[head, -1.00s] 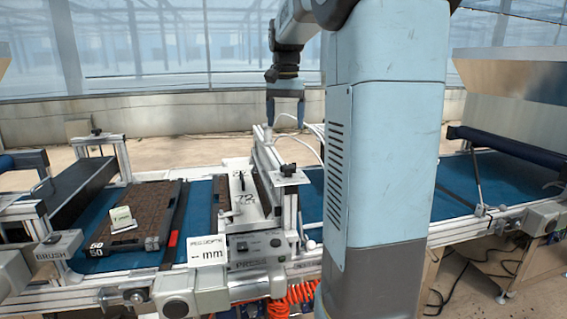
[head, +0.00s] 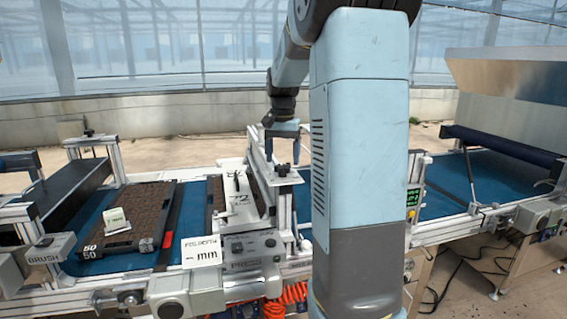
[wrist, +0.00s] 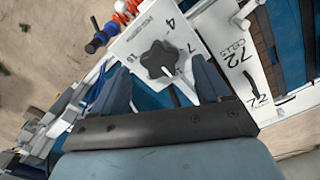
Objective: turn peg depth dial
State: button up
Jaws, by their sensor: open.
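The peg depth dial is a black lobed knob (wrist: 160,58) with a white pointer, on a white plate (wrist: 130,47) with printed numbers, in the wrist view. In the head view the same small dark knob (head: 284,169) sits on the plate on top of the seeder's post. My gripper (head: 283,156) is open and points down just above it. In the wrist view my gripper's two blue fingers (wrist: 161,76) are apart, with the knob showing between and beyond their tips. I cannot tell any contact. A sign reading PEG DEPTH and mm (head: 202,251) stands on the front.
A seed tray (head: 136,196) with a white packet lies on the blue belt (head: 193,207) at left. A white plate marked 72 (wrist: 228,55) is beside the dial plate. Orange coiled hoses (head: 285,300) hang below the front. A grey hopper (head: 500,75) stands at right.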

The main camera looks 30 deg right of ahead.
jog(key=shift+f, duration=1.25)
